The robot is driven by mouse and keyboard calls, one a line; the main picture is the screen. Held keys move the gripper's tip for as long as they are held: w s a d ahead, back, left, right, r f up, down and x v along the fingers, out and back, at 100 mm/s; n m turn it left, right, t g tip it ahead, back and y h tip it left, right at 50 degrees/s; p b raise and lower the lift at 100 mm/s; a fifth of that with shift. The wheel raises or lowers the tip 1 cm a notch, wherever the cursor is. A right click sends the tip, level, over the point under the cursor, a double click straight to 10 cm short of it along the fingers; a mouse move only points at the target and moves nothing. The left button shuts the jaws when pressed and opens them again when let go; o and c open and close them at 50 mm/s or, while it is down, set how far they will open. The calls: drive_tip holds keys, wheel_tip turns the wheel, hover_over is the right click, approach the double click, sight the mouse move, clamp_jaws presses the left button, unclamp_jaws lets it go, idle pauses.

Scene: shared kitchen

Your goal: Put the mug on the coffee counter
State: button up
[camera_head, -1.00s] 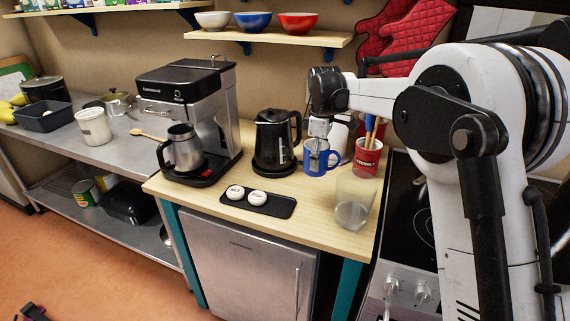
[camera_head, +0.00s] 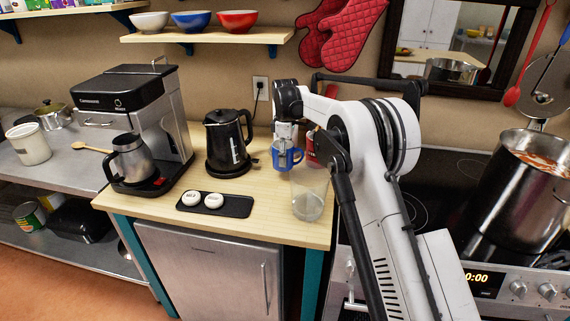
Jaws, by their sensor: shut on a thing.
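The blue mug (camera_head: 288,158) is upright at the right part of the wooden coffee counter (camera_head: 262,213), in the camera_head view. My gripper (camera_head: 286,143) comes down on it from above and is shut on it. I cannot tell whether the mug's base touches the counter. The fingertips are small and partly hidden by the mug.
A black kettle (camera_head: 228,142) stands left of the mug and a coffee machine (camera_head: 133,112) further left. A clear glass (camera_head: 308,198) stands in front of the mug. A red cup (camera_head: 312,150) is close behind my arm. A black tray (camera_head: 232,206) holds two white shakers.

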drive_tip(key=shift+f+p, duration=0.3)
drive_tip(key=shift+f, duration=1.55)
drive_tip(key=shift+f, duration=0.2)
drive_tip(key=o, duration=1.4)
drive_tip(key=shift+o, duration=0.2)
drive_tip(key=shift+r, duration=0.1)
wheel_tip(320, 180, up, 12)
drive_tip(key=b, duration=0.1)
drive_tip(key=shift+r, duration=0.2)
